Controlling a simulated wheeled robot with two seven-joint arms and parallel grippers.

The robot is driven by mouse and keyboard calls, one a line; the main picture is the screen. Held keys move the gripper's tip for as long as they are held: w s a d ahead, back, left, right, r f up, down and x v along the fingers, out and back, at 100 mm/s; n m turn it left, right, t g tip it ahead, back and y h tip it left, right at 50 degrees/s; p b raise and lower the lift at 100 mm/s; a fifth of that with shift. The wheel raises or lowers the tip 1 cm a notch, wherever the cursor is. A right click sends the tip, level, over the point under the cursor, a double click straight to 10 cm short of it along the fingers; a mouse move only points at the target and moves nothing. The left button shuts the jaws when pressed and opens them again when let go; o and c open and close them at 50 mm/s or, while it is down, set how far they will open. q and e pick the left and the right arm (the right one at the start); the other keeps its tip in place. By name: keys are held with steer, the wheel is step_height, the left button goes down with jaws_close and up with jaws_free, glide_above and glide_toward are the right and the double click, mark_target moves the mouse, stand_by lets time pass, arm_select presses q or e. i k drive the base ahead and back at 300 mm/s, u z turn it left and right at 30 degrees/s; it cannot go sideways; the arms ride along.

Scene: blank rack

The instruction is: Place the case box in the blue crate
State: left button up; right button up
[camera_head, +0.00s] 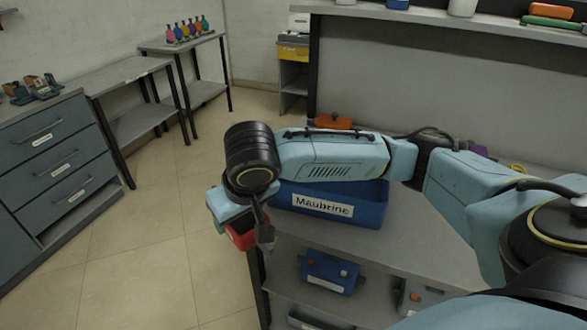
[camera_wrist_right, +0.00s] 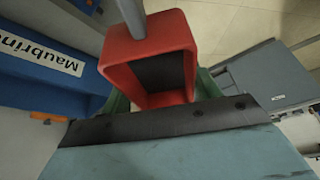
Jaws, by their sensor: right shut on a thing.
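The case box appears to be the red box (camera_head: 238,237), low at the left end of my right arm in the head view. In the right wrist view the red box (camera_wrist_right: 186,32) is hollow with a dark inside. My right gripper (camera_head: 254,230) is shut on it, just left of the blue crate and outside it. The blue crate (camera_head: 372,212), labelled "Maubrine", stands on the grey workbench; my arm covers its upper part and hides much of its inside. Its labelled wall (camera_wrist_right: 28,72) also shows at left in the wrist view. My left gripper is not in view.
The grey workbench (camera_head: 430,250) has a lower shelf with a blue box (camera_head: 330,272). An orange item (camera_head: 333,122) lies behind my arm. A drawer cabinet (camera_head: 55,160) and side tables (camera_head: 135,72) stand at left. Tiled floor (camera_head: 150,240) between is clear.

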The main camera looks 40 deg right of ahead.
mark_target(329, 188)
steer(key=z, duration=0.6)
steer(key=i, duration=0.85)
steer(key=z, duration=0.95)
